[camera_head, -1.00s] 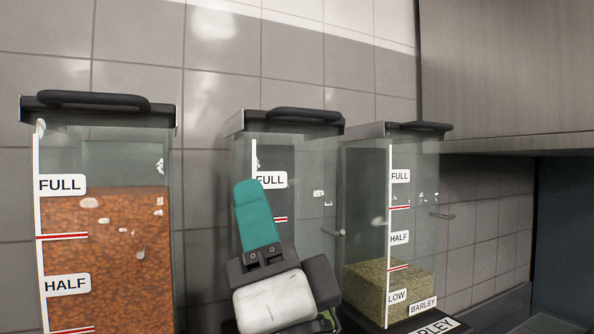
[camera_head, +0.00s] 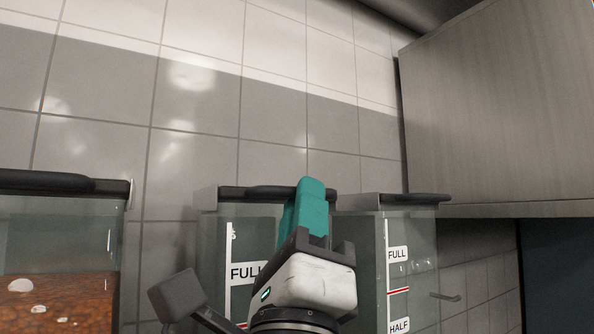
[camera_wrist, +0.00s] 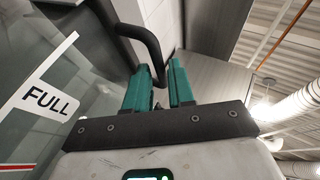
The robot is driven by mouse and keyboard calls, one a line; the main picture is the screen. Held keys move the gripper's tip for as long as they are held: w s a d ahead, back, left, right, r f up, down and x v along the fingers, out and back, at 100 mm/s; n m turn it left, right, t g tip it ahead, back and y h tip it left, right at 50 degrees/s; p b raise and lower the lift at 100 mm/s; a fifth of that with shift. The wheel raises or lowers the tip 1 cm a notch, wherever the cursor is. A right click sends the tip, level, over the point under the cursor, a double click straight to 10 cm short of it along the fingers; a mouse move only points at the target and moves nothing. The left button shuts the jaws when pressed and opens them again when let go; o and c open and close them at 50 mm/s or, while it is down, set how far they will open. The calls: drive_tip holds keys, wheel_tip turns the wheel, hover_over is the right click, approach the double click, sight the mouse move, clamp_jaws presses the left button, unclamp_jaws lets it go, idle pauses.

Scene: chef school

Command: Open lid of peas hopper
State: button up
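The middle hopper (camera_head: 260,235) is a clear bin with a FULL label and a dark lid with a black bar handle (camera_head: 268,192). No peas label shows; its lower part is cut off. The lid looks shut. My gripper (camera_head: 311,185) has teal fingers and is raised at lid height, at the right end of this handle. In the wrist view, the fingers (camera_wrist: 160,72) stand apart with a gap between them. The black handle (camera_wrist: 150,38) curves down toward this gap; I cannot tell whether the fingers touch it.
A hopper with orange-brown contents (camera_head: 60,300) stands at the left. Another hopper (camera_head: 410,235), seen earlier with a BARLEY label, stands close at the right. A wall cabinet (camera_head: 500,120) hangs at the upper right. The tiled wall behind is bare.

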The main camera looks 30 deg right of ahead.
drive_tip(key=shift+p+x, duration=0.4)
drive_tip(key=shift+x, duration=1)
clamp_jaws()
